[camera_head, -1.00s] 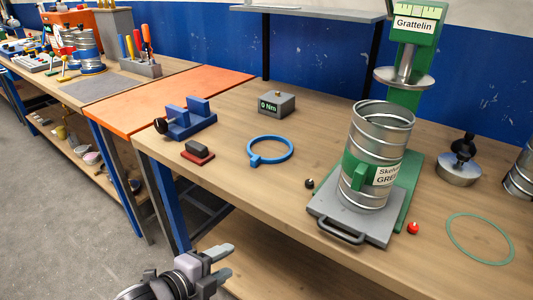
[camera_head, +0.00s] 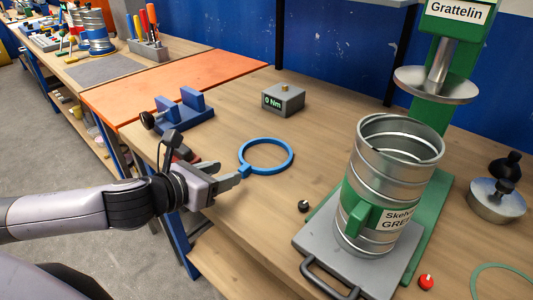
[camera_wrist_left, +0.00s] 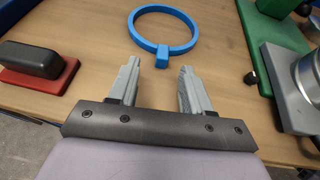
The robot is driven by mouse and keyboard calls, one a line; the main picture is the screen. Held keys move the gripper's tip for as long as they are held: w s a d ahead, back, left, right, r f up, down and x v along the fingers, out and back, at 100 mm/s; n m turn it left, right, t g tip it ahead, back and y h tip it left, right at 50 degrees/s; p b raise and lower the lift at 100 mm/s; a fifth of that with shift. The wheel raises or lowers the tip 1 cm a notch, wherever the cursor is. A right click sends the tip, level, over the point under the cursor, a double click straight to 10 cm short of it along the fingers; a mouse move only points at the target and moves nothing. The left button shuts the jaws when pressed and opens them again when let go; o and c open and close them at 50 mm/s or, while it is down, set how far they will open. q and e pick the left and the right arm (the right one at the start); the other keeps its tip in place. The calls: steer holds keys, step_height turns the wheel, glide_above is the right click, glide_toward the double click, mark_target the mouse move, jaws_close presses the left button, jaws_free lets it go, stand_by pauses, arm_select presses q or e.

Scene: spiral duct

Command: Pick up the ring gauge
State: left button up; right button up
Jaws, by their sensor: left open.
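The ring gauge is a blue ring (camera_head: 289,157) with a short tab, lying flat on the wooden workbench. In the left wrist view the ring (camera_wrist_left: 188,37) is straight ahead of the fingers, its tab pointing toward them. My left gripper (camera_head: 228,176) is open and empty, just left of the tab in the head view. In the left wrist view its two fingertips (camera_wrist_left: 158,72) are spread, with the tab ahead of and between them. I cannot tell the exact gap to the tab. My right gripper is not in view.
A red block with a dark top (camera_wrist_left: 38,66) lies left of the fingers. A blue vise-like fixture (camera_head: 182,111) and a grey "0 Nm" box (camera_head: 283,99) stand behind. A metal spiral duct (camera_head: 385,190) stands on a grey plate to the right.

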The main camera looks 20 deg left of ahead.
mark_target(245, 167)
arm_select(q)
steer(key=shift+d+x, duration=0.15)
steer(key=shift+x, duration=1.55)
steer(key=shift+d+x, duration=0.1)
steer(key=shift+x, duration=1.55)
steer(key=shift+r, duration=0.1)
jaws_close()
